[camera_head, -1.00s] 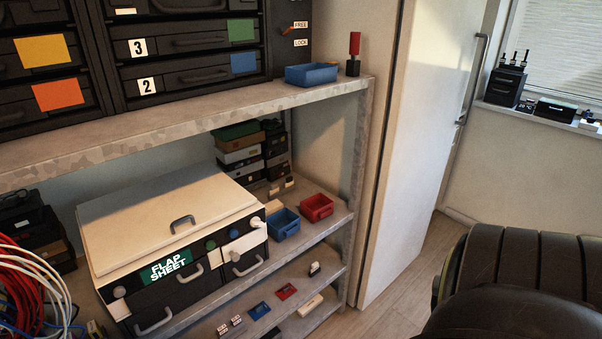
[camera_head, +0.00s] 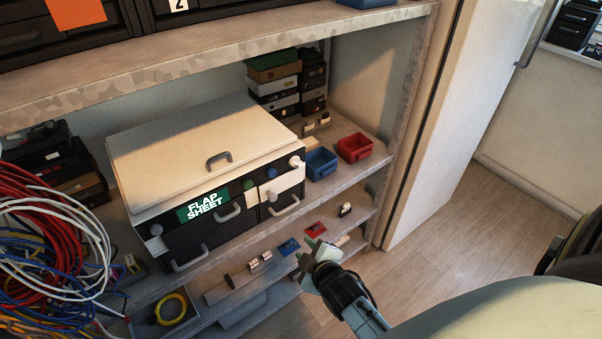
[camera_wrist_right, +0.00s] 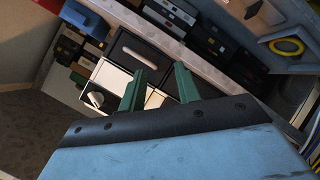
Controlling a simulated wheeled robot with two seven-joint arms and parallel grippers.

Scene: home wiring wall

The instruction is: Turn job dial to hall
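A black box with a cream lid (camera_head: 190,140) and a green "FLAP SHEET" label (camera_head: 202,205) stands on the middle shelf. My left gripper is out of view.
Blue (camera_head: 321,163) and red (camera_head: 354,148) bins sit right of the box. Tangled cables (camera_head: 50,235) lie at the left. The lower shelf (camera_head: 215,293) holds small parts and yellow tape (camera_head: 171,308). An upper shelf (camera_head: 200,62) overhangs the box. Floor at right is clear.

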